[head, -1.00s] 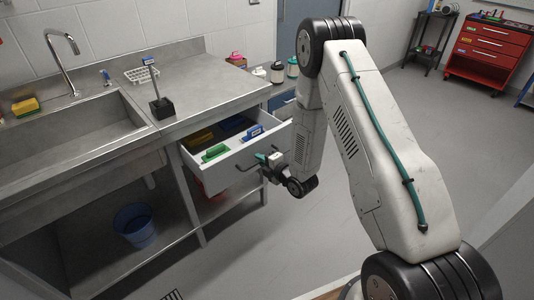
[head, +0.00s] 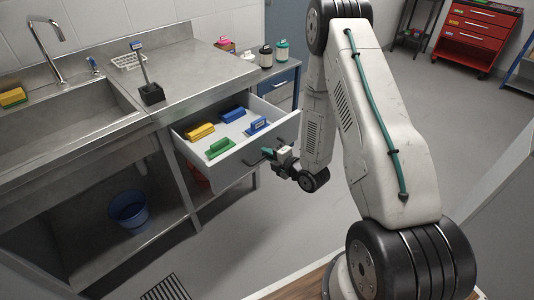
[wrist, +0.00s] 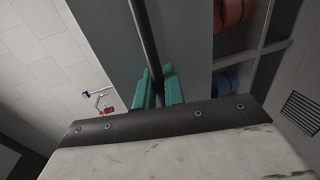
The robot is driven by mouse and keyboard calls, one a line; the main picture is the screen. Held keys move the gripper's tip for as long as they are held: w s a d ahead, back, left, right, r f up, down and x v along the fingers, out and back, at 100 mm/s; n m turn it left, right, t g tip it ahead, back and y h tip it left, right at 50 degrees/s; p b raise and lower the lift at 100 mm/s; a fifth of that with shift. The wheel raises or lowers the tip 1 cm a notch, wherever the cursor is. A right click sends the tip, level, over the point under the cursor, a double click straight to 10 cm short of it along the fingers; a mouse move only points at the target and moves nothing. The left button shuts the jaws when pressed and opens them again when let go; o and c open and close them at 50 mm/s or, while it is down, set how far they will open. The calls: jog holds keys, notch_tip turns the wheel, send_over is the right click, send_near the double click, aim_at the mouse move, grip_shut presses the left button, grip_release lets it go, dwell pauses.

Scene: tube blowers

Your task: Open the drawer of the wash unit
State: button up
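The wash unit (head: 178,57) is a steel counter with a sink, at the left in the head view. Its pale drawer (head: 217,171) under the counter stands pulled well out. In it lie a yellow brush (head: 200,131), a green brush (head: 219,148) and two blue ones. My gripper (head: 268,153) is at the drawer's front, on its dark handle. In the wrist view the teal fingers (wrist: 157,90) sit close on both sides of the dark handle bar (wrist: 147,45). The drawer's grey front lies just beyond.
A blue bucket (head: 130,212) stands on the lower shelf. Several bottles (head: 266,55) stand behind the counter's right end. A red tool cabinet (head: 478,38) is at the far right. The floor (head: 330,185) in front of the drawer is clear, with a drain grate (head: 166,289).

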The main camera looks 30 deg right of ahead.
jog(key=shift+o, duration=1.3)
jog(key=shift+w+d, duration=0.15)
jog(key=shift+d, duration=0.25)
jog(key=shift+a, duration=0.3)
jog(key=v, duration=0.8)
